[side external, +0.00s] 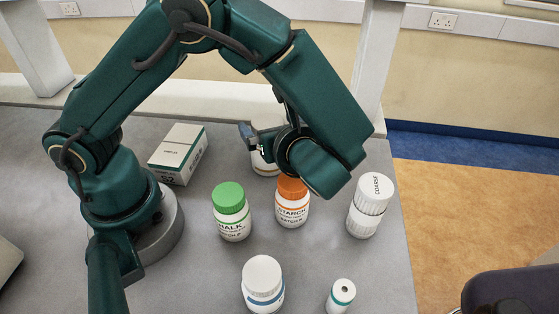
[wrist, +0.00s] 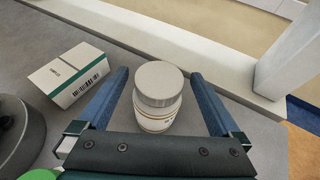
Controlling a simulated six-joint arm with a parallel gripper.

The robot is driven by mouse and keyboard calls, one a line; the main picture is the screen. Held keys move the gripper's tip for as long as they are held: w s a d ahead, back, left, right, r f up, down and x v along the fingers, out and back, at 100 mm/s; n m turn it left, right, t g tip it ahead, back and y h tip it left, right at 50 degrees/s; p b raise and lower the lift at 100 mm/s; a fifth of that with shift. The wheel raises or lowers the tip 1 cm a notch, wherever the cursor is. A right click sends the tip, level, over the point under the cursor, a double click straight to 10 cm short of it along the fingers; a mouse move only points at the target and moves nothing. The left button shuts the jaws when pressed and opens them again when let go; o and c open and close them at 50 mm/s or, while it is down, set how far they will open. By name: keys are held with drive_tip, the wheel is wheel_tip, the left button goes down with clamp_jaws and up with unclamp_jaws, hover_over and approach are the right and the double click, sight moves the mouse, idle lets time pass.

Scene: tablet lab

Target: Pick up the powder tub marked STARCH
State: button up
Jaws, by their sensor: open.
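The STARCH tub (side external: 292,208) is a white tub with an orange lid, upright on the grey bench in the side view. My forearm and wrist hang just above and behind it and hide part of its lid. It does not show in the wrist view. My gripper (wrist: 160,76) is open. Its two blue fingers reach to either side of another white-lidded tub (wrist: 158,95), apart from it as far as I can see. That tub (side external: 264,160) stands behind STARCH in the side view, partly hidden by my gripper.
The green-lidded CHALK tub (side external: 231,212) stands left of STARCH, and the white COARSE tub (side external: 370,205) stands right. A white-lidded tub (side external: 262,285) and a small teal-banded bottle (side external: 340,296) are in front. A white box (side external: 178,153) lies back left.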

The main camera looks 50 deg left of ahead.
drive_tip(key=shift+x, duration=2.2)
drive_tip(key=shift+c, duration=0.3)
clamp_jaws()
